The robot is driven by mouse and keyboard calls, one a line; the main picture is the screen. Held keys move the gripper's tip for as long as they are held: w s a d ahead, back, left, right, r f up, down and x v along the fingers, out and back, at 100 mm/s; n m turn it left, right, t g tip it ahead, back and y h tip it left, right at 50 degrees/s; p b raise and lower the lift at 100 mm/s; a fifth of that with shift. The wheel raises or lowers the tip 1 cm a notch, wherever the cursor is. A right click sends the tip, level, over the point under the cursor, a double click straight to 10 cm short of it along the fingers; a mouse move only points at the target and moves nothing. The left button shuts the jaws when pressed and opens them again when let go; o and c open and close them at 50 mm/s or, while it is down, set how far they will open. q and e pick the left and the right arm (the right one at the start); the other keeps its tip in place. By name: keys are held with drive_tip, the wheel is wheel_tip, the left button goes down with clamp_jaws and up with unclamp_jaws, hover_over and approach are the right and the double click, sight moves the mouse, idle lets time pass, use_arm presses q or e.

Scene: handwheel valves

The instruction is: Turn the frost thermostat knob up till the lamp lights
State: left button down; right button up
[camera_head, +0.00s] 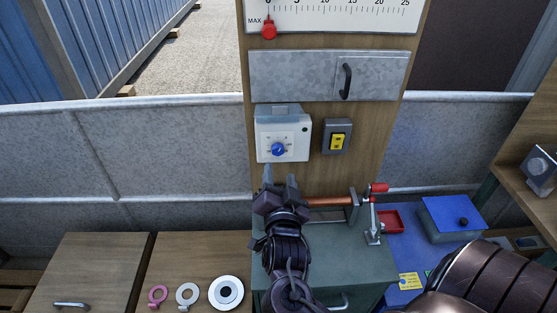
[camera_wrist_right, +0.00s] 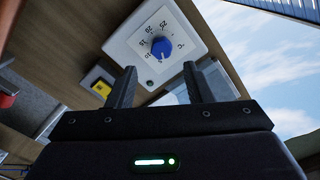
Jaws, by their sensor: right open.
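The frost thermostat is a white box (camera_head: 295,152) on the wooden panel, with a blue knob (camera_head: 278,149) and a small dark lamp (camera_head: 305,129) at its upper right. In the right wrist view the box (camera_wrist_right: 128,45) shows a dial with numbers around the blue knob (camera_wrist_right: 162,48). The lamp there (camera_wrist_right: 150,83) is dark green and looks unlit. My right gripper (camera_head: 280,179) is open and empty just below the thermostat, its fingers pointing up at it. In the wrist view the fingers (camera_wrist_right: 160,76) stand apart, short of the knob. My left gripper is not in view.
A yellow switch (camera_head: 337,142) is right of the thermostat, with a handled metal cover (camera_head: 290,75) above. A copper pipe (camera_head: 328,201) and a red-handled clamp (camera_head: 374,215) are right of my gripper. Several rings lie on the bench at lower left.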

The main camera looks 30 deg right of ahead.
sight(278, 152)
drive_tip(key=b+x, duration=0.1)
drive_tip(key=x, duration=0.3)
drive_tip(key=shift+w+d, duration=0.1)
drive_tip(key=shift+w, duration=0.05)
drive_tip(key=b+x, duration=0.1)
drive_tip(key=x, duration=0.1)
drive_tip(key=shift+w+d, duration=0.15)
drive_tip(key=shift+w, duration=0.2)
drive_tip(key=shift+r, duration=0.1)
drive_tip(key=shift+c, duration=1.3)
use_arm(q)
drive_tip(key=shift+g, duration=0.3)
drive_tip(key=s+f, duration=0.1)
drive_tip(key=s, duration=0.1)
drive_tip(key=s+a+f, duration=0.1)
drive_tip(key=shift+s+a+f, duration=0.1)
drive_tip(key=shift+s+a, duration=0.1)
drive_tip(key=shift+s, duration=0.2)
use_arm(e)
drive_tip(key=c, duration=0.5)
